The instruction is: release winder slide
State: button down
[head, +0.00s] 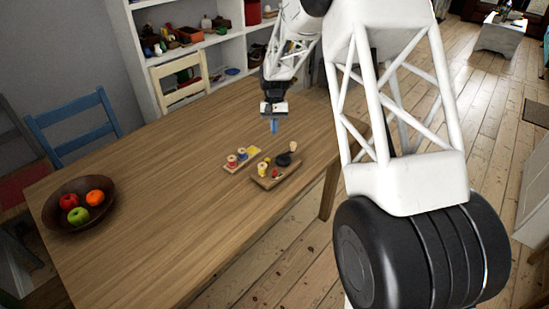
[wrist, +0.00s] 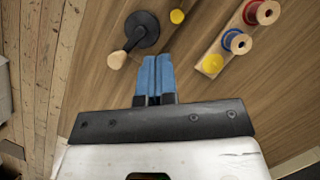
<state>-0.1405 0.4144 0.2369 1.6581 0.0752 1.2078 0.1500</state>
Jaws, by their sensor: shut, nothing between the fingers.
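The winder is a small wooden board (head: 268,182) on the table, with a black crank (head: 283,160) that has a pale wooden knob (head: 293,147). Yellow and red pieces sit on its near side. In the wrist view the black crank (wrist: 146,24) and its knob (wrist: 117,60) lie just beyond my fingertips, slightly left. I cannot tell which part is the slide. My gripper (head: 274,127) has blue fingers and points down above the table, behind the winder in the head view. In the wrist view my gripper (wrist: 157,62) is shut, with its fingers together and empty.
A wooden spool rack (head: 232,168) with red and blue spools and a yellow piece stands left of the winder. A brown fruit bowl (head: 62,220) is at the table's left end. The tabletop (head: 170,200) between is clear. Chairs and shelves stand behind.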

aim_at(274, 173)
jog(key=shift+f, duration=0.1)
jog(key=x, duration=0.9)
jog(key=shift+s+f, duration=0.15)
jog(key=shift+f, duration=0.2)
jog(key=shift+s, duration=2)
jog(key=shift+a, duration=0.1)
jog(key=shift+s+a, duration=0.75)
jog(key=shift+w, duration=0.1)
